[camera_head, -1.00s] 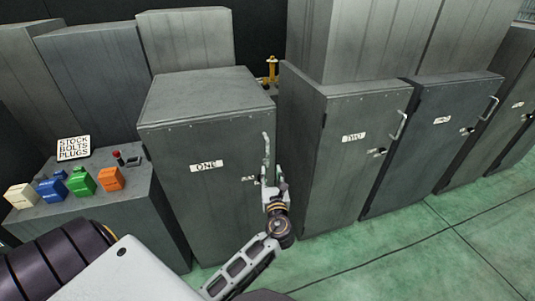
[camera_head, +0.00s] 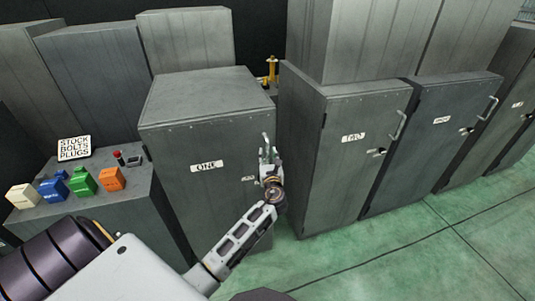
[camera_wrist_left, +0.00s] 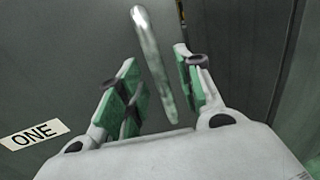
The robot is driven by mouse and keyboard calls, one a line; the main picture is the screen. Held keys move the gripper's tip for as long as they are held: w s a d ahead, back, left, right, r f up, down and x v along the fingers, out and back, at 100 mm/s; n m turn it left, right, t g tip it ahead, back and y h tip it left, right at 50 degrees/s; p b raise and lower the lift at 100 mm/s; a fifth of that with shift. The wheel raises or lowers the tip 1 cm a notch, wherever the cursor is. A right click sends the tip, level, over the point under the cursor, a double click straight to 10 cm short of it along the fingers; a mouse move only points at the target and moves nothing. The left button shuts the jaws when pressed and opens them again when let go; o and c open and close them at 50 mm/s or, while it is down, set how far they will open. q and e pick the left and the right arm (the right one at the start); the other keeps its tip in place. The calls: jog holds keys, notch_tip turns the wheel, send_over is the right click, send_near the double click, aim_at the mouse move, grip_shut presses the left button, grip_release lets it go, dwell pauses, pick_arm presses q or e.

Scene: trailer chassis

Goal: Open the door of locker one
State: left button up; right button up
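Locker one (camera_head: 205,215) is a grey metal cabinet with a white "ONE" label (camera_head: 206,166) on its door; the door looks closed. The label also shows in the left wrist view (camera_wrist_left: 33,134). The bar handle (camera_wrist_left: 152,62) stands near the door's right edge. My left gripper (camera_head: 267,150) is at the handle; in the left wrist view its green-padded fingers (camera_wrist_left: 158,92) are spread, with the handle's lower part between them. A gap shows on both sides of the bar, so I see no grip on it. My right gripper is in neither view.
Locker two (camera_head: 345,170) stands closed to the right, with more lockers beyond. A bench (camera_head: 140,215) at left holds a "STOCK BOLTS PLUGS" sign (camera_head: 74,147) and several coloured blocks. Green floor (camera_head: 400,255) is clear in front of the lockers.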

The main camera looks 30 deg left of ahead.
pick_arm(q)
jog(key=shift+x, duration=0.95)
grip_shut()
